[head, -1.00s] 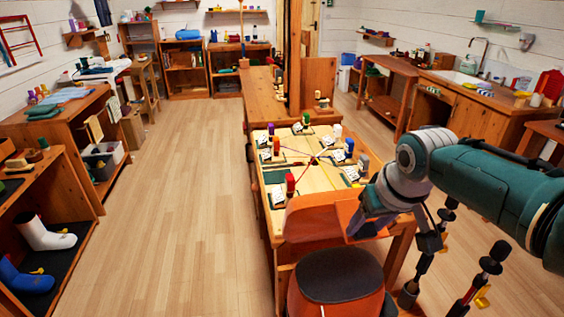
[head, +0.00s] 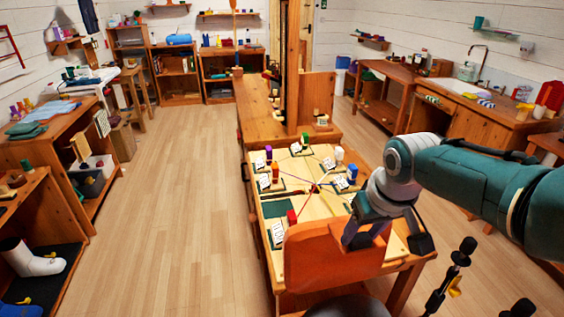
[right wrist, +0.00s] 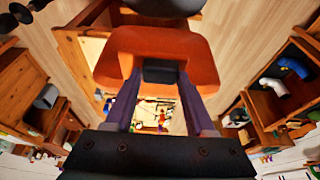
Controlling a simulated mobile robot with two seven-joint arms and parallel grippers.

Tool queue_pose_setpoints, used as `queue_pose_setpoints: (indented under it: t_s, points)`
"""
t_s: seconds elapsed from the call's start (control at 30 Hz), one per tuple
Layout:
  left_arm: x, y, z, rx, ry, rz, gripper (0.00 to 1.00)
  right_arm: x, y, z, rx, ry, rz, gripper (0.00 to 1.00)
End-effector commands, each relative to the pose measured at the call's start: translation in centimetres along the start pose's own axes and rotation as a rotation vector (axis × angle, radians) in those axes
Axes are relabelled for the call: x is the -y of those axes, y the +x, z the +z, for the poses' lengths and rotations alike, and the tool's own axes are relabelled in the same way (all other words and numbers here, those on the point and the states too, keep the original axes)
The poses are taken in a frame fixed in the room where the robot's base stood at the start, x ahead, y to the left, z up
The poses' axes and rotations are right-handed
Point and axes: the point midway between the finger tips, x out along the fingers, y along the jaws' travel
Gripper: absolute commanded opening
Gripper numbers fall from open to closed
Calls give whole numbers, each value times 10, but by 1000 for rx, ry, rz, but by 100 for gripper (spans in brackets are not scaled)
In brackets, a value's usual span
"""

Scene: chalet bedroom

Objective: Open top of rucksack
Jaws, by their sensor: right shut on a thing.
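I cannot make out a rucksack in either view. My right gripper (head: 366,238) is shut on the top edge of the orange chair back (head: 330,254), at its right part in the head view. In the right wrist view, the fingers of the right gripper (right wrist: 162,76) meet the orange chair back (right wrist: 112,50), with the dark seat beyond it. The dark seat (head: 346,307) also shows at the bottom of the head view, mostly cut off. My left gripper is not in view.
A wooden table (head: 320,215) with cards, coloured pieces and strings stands just beyond the chair. A wooden bench (head: 262,108) with a post continues behind it. Shelving with boots (head: 35,258) stands at left. The floor (head: 165,200) between is clear.

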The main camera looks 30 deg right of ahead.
Motion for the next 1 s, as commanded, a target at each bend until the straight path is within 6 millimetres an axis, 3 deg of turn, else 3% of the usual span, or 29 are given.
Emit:
queue_pose_setpoints:
  t_s: [0.27, 0.3, 0.57, 0.83, 1.0]
  points:
    - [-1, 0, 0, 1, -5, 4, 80, 0, -1, -5, -15, 0, -1, 0]
    - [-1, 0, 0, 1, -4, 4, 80, 0, -1, -5, -15, 0, -1, 56]
    - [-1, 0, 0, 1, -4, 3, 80, 0, 0, -2, -7, 0, 0, 85]
    - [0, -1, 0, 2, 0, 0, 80, 0, -1, -1, -3, 0, 0, 85]
    - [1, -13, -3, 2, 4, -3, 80, 0, -17, -2, -5, -1, 0, 85]
